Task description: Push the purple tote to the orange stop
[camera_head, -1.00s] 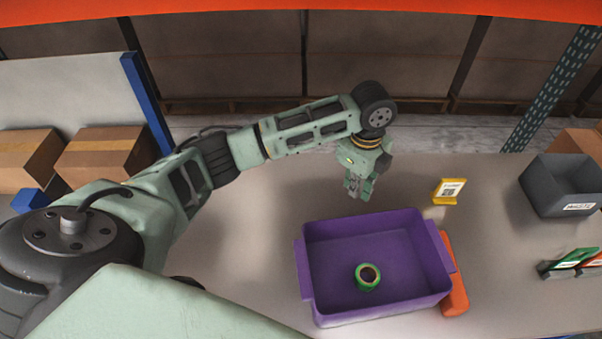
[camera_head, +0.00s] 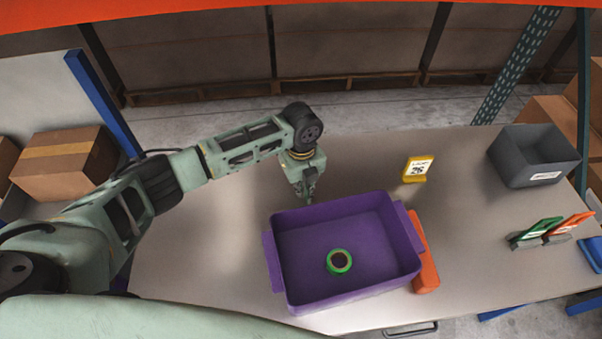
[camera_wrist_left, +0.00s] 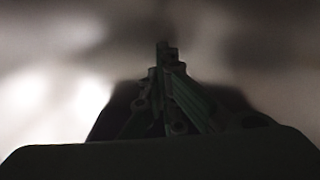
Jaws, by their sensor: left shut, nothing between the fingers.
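The purple tote (camera_head: 345,292) stands upright on the table, with a green ring-shaped roll (camera_head: 339,262) inside it. The orange stop (camera_head: 425,262) is a bar at the tote's right side. The tote's right end is against it or very close; I cannot tell if they touch. My left gripper (camera_head: 309,195) points down just behind the tote's far wall, shut and empty. In the left wrist view the same gripper (camera_wrist_left: 165,62) is dark, with its fingers together over the pale table. My right gripper is not in view.
A yellow label stand (camera_head: 417,170) is behind the stop. A grey bin (camera_head: 533,158) stands at the back right, with green and orange cards in holders (camera_head: 545,232) in front of it. Cardboard boxes (camera_head: 66,165) are at the left. The table left of the tote is clear.

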